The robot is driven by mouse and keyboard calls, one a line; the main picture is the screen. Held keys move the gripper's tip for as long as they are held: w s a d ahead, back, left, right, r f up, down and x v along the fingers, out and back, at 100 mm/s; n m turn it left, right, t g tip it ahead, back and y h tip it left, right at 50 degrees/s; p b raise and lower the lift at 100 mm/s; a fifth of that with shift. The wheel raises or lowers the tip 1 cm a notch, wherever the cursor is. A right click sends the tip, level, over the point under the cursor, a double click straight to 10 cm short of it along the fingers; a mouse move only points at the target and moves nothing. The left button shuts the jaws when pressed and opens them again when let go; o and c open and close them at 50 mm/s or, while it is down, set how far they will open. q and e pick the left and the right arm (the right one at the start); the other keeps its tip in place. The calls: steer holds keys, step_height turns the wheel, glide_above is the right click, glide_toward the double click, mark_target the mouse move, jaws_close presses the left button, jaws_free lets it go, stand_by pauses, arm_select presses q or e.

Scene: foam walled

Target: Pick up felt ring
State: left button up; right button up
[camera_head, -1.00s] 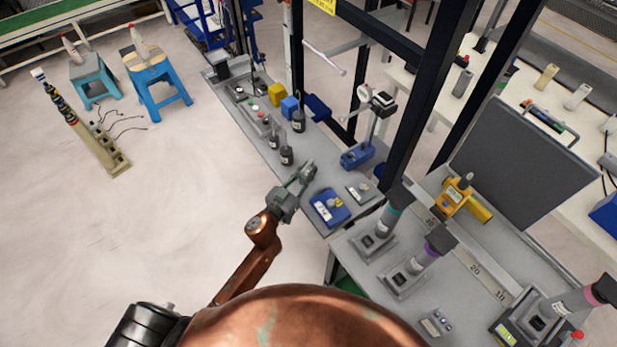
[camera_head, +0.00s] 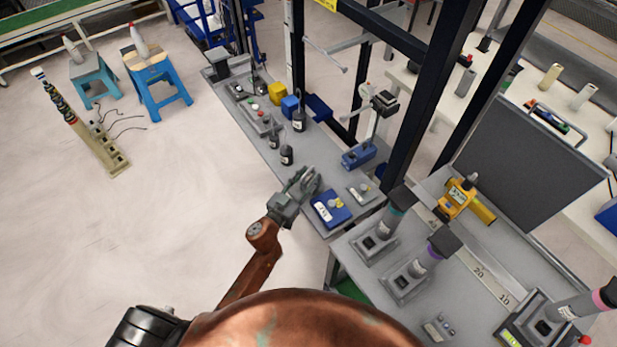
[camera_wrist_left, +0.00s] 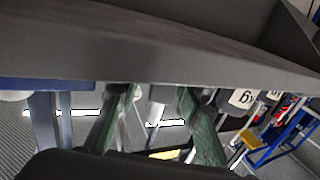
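I cannot make out a felt ring for certain in either view. My left gripper (camera_head: 311,178) is over the grey bench (camera_head: 262,152), just above and left of a blue box with a white label (camera_head: 331,209). In the left wrist view the two green fingers of the left gripper (camera_wrist_left: 155,92) stand well apart, with nothing seen held between them. A dark grey surface fills the top of that view, close to the fingertips. My right gripper is not in view.
Black weights (camera_head: 287,155) stand left of the left gripper. A small grey box (camera_head: 361,192) and a blue-based stand (camera_head: 358,155) lie to its right. A dark frame post (camera_head: 428,95) rises behind the bench.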

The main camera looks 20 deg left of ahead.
arm_select(q)
steer(key=shift+r, duration=0.15)
steer(key=p+v, duration=0.1)
steer(key=v, duration=1.1)
steer(key=s+a+f+n+g+y, duration=0.1)
steer(key=s+a+f+g, duration=0.25)
steer(key=f, duration=0.95)
steer(key=s+a+f+g+y, duration=0.2)
steer(key=s+f, duration=0.3)
steer(key=f, duration=0.8)
steer(key=s+a+f+n+g+y, duration=0.1)
steer(key=s+a+f+g, duration=0.3)
steer(key=f, duration=0.8)
steer(key=s+f+g, duration=0.1)
steer(key=s+f, duration=0.6)
steer(key=s, duration=0.2)
steer(key=s+a+f+g+y, duration=0.1)
steer(key=s+f+g, duration=0.1)
steer(key=s+f, duration=0.6)
steer(key=s, duration=0.2)
steer(key=shift+s, duration=0.35)
steer(key=shift+o, duration=0.8)
steer(key=s+f+g, duration=0.2)
steer(key=s, duration=0.7)
steer(key=s+f+g, duration=0.2)
steer(key=s+f, duration=0.1)
steer(key=s, duration=0.6)
steer(key=shift+s+a+f, duration=0.3)
steer(key=shift+s, duration=0.05)
